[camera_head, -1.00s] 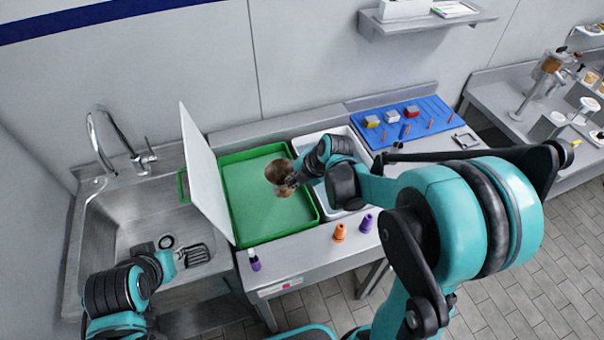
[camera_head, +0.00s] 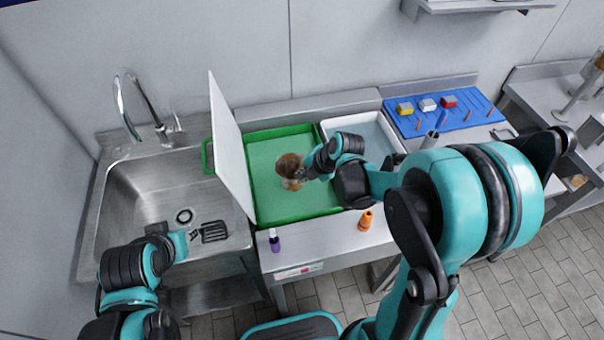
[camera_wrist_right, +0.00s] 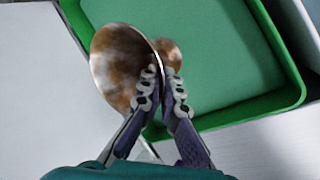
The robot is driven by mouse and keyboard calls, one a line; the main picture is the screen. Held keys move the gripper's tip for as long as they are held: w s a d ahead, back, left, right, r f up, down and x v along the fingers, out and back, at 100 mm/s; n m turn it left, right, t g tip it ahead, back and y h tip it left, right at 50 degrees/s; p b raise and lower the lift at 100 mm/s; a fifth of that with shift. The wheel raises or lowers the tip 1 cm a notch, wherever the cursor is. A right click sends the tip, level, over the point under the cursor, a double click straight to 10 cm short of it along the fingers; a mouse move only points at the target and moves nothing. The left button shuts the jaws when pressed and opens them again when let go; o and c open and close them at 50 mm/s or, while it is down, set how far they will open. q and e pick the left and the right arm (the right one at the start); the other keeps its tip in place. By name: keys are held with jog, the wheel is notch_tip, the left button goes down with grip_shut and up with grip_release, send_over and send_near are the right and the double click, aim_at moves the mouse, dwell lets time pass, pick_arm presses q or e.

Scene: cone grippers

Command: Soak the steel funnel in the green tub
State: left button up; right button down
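The steel funnel (camera_head: 290,168), its shiny surface mottled brown, is over the green tub (camera_head: 262,222) in the head view; its exact height above the tub floor is hard to judge. My right gripper (camera_head: 306,174) holds it from the right. In the right wrist view, the fingers of the gripper (camera_wrist_right: 166,92) close on the wall of the funnel (camera_wrist_right: 118,62), and the green tub (camera_wrist_right: 215,45) shows behind it. My left gripper (camera_head: 207,232) is by the sink's front, its fingers too small and dark to read.
A white panel (camera_head: 229,150) stands tilted along the tub's left side, by the sink (camera_head: 140,190). A white tub (camera_head: 350,124) is at right. A purple cone (camera_head: 274,240) and an orange cone (camera_head: 365,220) stand on the front counter. A blue board (camera_head: 415,128) holds blocks and pegs.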

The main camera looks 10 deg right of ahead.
notch_tip(320, 180, down, 9)
jog(key=b, duration=0.6)
jog(key=shift+r, duration=0.15)
dwell(4.4)
notch_tip(320, 180, up, 14)
jog(key=p, duration=1.1)
jog(key=shift+r, duration=0.25)
dwell(0.5)
